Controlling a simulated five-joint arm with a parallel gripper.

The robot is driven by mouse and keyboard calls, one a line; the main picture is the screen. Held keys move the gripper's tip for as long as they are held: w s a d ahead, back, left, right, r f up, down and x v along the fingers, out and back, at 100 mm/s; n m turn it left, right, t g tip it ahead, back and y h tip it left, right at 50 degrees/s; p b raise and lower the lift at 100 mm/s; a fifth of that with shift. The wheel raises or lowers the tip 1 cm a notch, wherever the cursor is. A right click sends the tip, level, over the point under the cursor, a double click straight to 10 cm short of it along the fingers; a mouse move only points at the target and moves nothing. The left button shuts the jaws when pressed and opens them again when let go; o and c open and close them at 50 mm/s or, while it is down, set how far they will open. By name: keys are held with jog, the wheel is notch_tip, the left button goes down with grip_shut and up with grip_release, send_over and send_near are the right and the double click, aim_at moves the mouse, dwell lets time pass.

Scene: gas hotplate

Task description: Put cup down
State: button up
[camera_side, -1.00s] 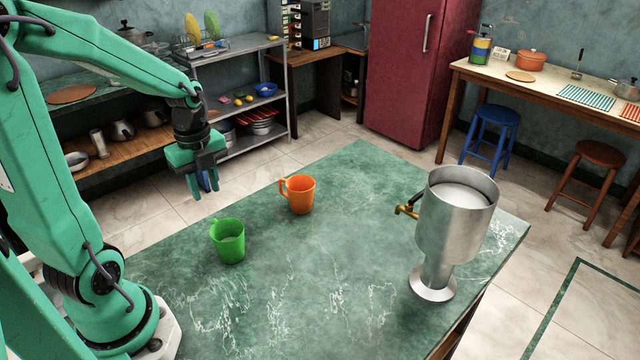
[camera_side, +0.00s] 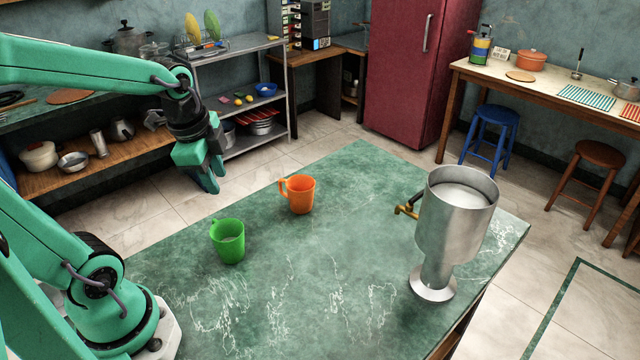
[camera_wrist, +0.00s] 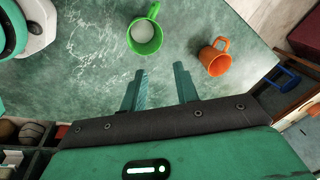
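A green cup (camera_side: 228,241) stands upright on the green marbled table (camera_side: 330,250), with its handle toward the back left. In the wrist view the green cup (camera_wrist: 145,37) holds something whitish. An orange cup (camera_side: 300,195) stands upright behind it to the right, and it also shows in the wrist view (camera_wrist: 214,58). My gripper (camera_side: 212,189) is in the air near the table's back left edge, apart from both cups. In the wrist view my gripper (camera_wrist: 160,82) has its two fingers spread with nothing between them.
A metal dispenser (camera_side: 455,220) with a brass tap (camera_side: 405,210) stands at the table's right side. A metal shelf rack (camera_side: 240,100) stands behind, off the table. The table's middle and front are clear.

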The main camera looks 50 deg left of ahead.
jog(key=s+d+r+n+t, duration=0.3)
jog(key=d+r+n, duration=0.2)
jog(key=n, duration=0.4)
jog(key=shift+s+d+n+h, duration=0.2)
jog(key=shift+d+n+h, duration=0.15)
jog(key=shift+d, duration=0.5)
